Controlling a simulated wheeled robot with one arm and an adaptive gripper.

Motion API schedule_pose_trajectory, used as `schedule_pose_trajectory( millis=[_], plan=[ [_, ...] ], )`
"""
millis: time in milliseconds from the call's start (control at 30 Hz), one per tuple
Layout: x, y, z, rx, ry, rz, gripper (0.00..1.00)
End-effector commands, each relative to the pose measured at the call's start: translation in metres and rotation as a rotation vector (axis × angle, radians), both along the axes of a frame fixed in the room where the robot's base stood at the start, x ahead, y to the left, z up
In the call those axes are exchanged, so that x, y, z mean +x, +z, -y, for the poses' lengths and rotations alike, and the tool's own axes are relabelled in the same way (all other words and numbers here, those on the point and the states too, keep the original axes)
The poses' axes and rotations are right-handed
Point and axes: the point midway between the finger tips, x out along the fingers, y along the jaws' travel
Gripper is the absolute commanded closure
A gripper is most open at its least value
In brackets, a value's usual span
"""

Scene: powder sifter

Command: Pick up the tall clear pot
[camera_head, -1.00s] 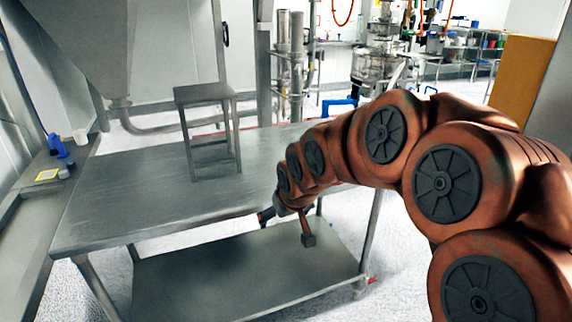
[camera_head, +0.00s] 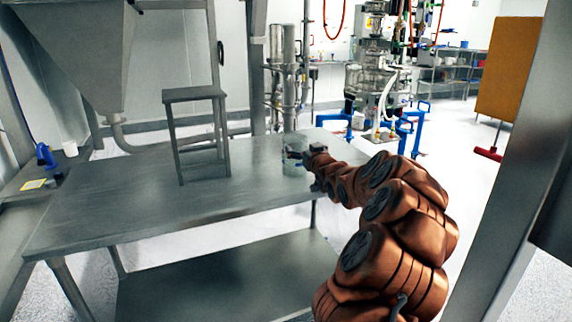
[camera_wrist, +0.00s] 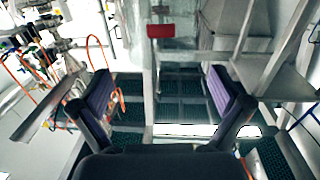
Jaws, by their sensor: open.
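A tall clear pot (camera_head: 293,168) appears to stand at the right end of the steel table (camera_head: 110,215), faint against the metal. My gripper (camera_head: 296,154) is at its upper part in the head view, reaching in from the right. In the wrist view my gripper (camera_wrist: 160,95) is open, with its two dark purple-faced fingers wide apart. The pot's outline is hard to make out between them, and I cannot tell whether either finger touches it.
A small steel stand (camera_head: 196,95) stands on the table left of my gripper. A blue item (camera_head: 44,154) and a white cup (camera_head: 70,149) are at the far left. Glass and steel equipment on a blue frame (camera_head: 409,132) stands behind. The table's front is clear.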

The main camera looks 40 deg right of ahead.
Motion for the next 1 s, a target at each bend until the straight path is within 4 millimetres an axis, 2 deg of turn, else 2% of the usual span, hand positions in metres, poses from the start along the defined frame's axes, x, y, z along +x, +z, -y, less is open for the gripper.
schedule_pose_trajectory(
  millis=[467, 700, 1000],
  plan=[
    [0.028, 0.001, 0.012, -0.002, 0.001, 0.001, 0.0],
    [0.052, 0.005, 0.02, -0.004, 0.001, 0.002, 0.0],
    [0.071, 0.005, 0.028, -0.003, 0.001, 0.003, 0.0]
  ],
)
